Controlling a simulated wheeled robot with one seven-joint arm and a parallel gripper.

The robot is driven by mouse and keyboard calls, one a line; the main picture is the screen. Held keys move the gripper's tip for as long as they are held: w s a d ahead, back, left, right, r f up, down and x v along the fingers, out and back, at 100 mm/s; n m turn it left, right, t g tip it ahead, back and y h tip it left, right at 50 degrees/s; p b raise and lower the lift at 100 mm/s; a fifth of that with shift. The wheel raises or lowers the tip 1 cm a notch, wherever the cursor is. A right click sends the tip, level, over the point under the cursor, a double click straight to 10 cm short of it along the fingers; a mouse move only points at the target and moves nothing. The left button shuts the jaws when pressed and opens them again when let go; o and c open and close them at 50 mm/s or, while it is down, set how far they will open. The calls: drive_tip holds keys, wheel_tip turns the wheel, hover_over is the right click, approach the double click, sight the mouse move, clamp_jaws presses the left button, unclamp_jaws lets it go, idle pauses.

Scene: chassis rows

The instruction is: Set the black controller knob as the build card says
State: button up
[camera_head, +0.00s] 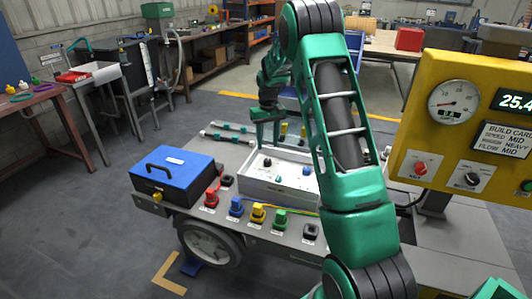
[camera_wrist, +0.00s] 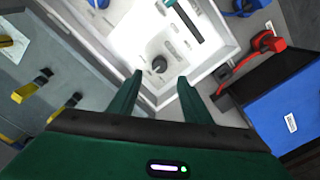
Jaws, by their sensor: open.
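A white tray-like box (camera_head: 262,188) on the grey chassis bed holds small knobs, among them a black knob (camera_head: 267,162). The wrist view shows a round black knob (camera_wrist: 159,64) on a white surface, just beyond my fingertips. My green gripper (camera_wrist: 160,82) is open and empty, its fingers apart and not visibly touching the knob. In the head view my gripper (camera_head: 266,138) hangs over the back of the box. The build card (camera_head: 502,138) on the yellow panel seems to read speed MID, a middle line HEAVY and flow MID; the small print is unclear.
The yellow panel (camera_head: 440,75) at right has a dial gauge (camera_head: 455,101), a red knob (camera_head: 420,168) and another black knob (camera_head: 472,179). A blue case (camera_head: 178,178) and several coloured connectors (camera_head: 236,206) line the chassis front. The floor at left is clear.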

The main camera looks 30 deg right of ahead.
drive_tip(key=shift+r, duration=1.2)
drive_tip(key=s+a+r+m, duration=0.1)
drive_tip(key=s+r, duration=0.5)
drive_tip(key=s, duration=0.5)
drive_tip(key=s+a+r+m, duration=0.1)
drive_tip(key=s+a+r, duration=0.1)
drive_tip(key=s+r, duration=0.7)
drive_tip(key=s+a+f+m, duration=0.1)
drive_tip(key=s+a+f, duration=0.1)
drive_tip(key=s, duration=1.1)
drive_tip(key=s+a+f+m, duration=0.1)
drive_tip(key=s+a+f, duration=0.1)
drive_tip(key=s, duration=1.1)
drive_tip(key=shift+s+a+f, duration=0.2)
drive_tip(key=shift+s+a, duration=0.2)
drive_tip(key=shift+a, duration=0.5)
